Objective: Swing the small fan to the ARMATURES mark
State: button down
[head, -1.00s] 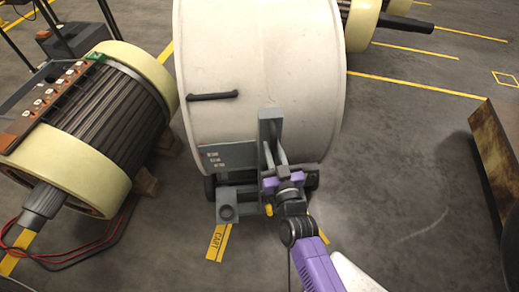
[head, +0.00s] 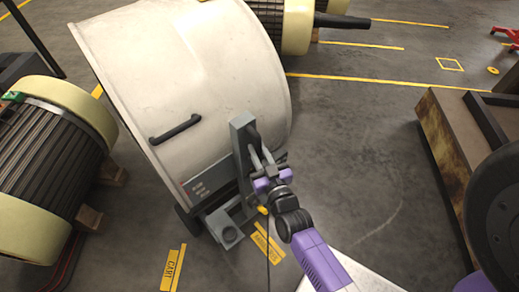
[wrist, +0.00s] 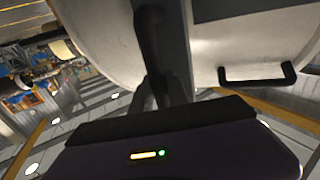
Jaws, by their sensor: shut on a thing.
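The small fan (head: 195,75) is a large white drum on a low grey wheeled base in the head view, angled so its front points down and right. A grey upright post (head: 240,135) with a dark bar handle (head: 253,138) stands at its front. My gripper (head: 262,163) is shut on this handle; the wrist view shows the fingers (wrist: 165,88) closed at the dark handle (wrist: 150,35). The yellow ARMATURES mark (head: 267,243) lies on the floor just right of the base's front foot (head: 228,234). The CART mark (head: 173,268) lies left of that foot.
A cream-and-dark motor armature (head: 50,150) rests on wooden blocks at left, near the drum. A rusty-sided bench (head: 445,150) stands at right with a dark round part (head: 495,210). Bare floor (head: 365,130) lies between drum and bench.

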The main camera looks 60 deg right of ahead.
jog(key=shift+s+d, duration=0.25)
jog(key=shift+d, duration=0.35)
jog(key=c, duration=1.3)
grip_release()
jog(key=shift+d, duration=0.15)
jog(key=shift+a, duration=0.35)
jog(key=v, duration=0.7)
jog(key=shift+s, duration=0.25)
jog(key=shift+a, duration=0.1)
